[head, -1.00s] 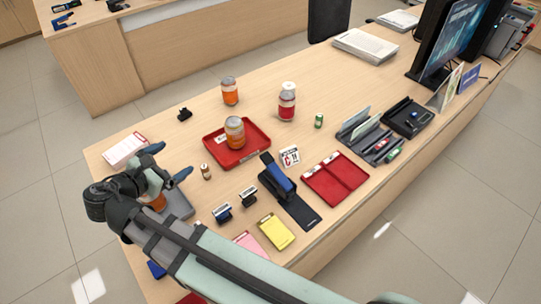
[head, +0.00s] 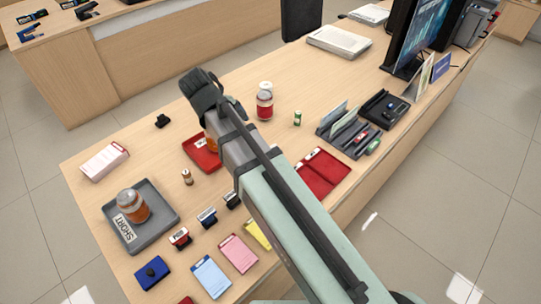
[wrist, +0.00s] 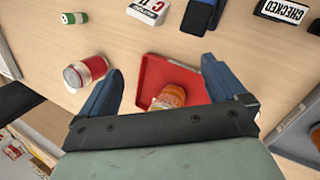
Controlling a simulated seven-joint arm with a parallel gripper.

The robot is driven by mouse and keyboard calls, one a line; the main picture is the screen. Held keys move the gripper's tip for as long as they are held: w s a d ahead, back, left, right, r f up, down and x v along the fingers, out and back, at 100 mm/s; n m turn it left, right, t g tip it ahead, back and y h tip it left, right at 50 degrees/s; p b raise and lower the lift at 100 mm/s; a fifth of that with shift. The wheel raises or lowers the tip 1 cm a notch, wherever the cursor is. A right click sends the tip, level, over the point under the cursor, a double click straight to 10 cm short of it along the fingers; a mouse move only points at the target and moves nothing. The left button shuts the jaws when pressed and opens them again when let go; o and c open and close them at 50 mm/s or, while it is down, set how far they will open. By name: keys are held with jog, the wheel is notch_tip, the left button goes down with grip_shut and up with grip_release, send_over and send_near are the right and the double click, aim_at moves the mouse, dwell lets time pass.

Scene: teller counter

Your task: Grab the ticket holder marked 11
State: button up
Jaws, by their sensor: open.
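In the wrist view, a white block (wrist: 149,9) with red and black characters lies on the counter at the top edge. Its marking is partly cut off, so I cannot confirm an 11. In the head view it is hidden behind my arm. My gripper (wrist: 161,78) is open and empty, its two blue fingers apart above the counter. The block lies beyond the fingertips, apart from them.
Below the fingers is a red tray (wrist: 150,72) with an orange-labelled jar (wrist: 172,96). A red-labelled jar (wrist: 85,72) stands left of it. A dark blue-and-black object (wrist: 203,14) lies beside the block. In the head view, a grey tray (head: 163,232) holds another jar (head: 132,206).

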jog(key=w+d+r+m+g+y, duration=0.35)
jog(key=d+m, duration=0.25)
jog(key=d, duration=0.4)
jog(key=shift+t, duration=0.45)
jog(key=f, duration=1.3)
jog(key=shift+w+d, duration=0.1)
jog(key=shift+w, duration=0.2)
jog(key=shift+w+f, duration=0.2)
jog(key=shift+f, duration=2.55)
jog(key=c, duration=1.1)
jog(key=shift+o, duration=0.2)
jog(key=shift+r, duration=0.15)
